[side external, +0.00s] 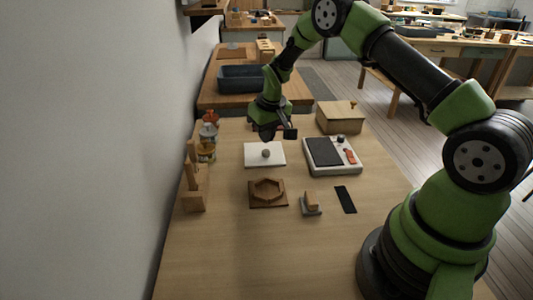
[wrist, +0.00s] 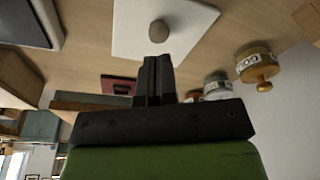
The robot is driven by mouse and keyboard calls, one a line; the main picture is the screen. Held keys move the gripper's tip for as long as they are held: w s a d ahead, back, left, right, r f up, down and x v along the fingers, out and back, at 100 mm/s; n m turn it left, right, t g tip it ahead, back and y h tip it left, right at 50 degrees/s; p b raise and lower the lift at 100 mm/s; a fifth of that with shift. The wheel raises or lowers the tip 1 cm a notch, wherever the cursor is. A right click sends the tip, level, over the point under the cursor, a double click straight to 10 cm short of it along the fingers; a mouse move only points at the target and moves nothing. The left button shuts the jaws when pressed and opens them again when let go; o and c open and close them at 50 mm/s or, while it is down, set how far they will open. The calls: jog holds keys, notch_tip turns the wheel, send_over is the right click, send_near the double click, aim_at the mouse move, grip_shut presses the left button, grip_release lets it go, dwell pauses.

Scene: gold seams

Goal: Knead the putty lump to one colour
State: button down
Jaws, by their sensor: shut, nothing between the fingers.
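The putty lump (side external: 266,153) is a small grey-brown ball on a white board (side external: 251,161) on the table. In the wrist view the lump (wrist: 158,31) sits on the white board (wrist: 190,22), just beyond my fingertips. My gripper (side external: 268,138) is above the far part of the board, apart from the lump. In the wrist view my gripper (wrist: 156,62) has its two black fingers together with nothing between them. Whether the lump has streaks of another colour is too small to tell.
A scale-like device (side external: 332,157) and a wooden box (side external: 340,117) stand right of the board. A hexagonal wooden mould (side external: 268,192), a small wooden-topped block (side external: 311,203) and a black strip (side external: 346,199) lie nearer. A wooden stand (side external: 194,185) and jars (side external: 207,142) stand left.

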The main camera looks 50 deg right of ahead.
jog(key=shift+r, duration=2.15)
jog(key=s+a+r+t, duration=0.1)
jog(key=s+a+r, duration=0.3)
jog(key=r, duration=0.5)
jog(key=s+a+r+t, duration=0.1)
jog(key=s+a+r, duration=0.3)
jog(key=r, duration=0.4)
jog(key=s+a+r+t+y, duration=0.1)
jog(key=s+a+r, duration=0.1)
jog(key=s, duration=0.7)
jog(key=s+a+r+m+t+y, duration=0.1)
jog(key=s+a, duration=0.3)
jog(key=s, duration=0.5)
jog(key=shift+s+r+t+y, duration=0.3)
jog(key=shift+r+t, duration=0.2)
jog(key=shift+r, duration=0.15)
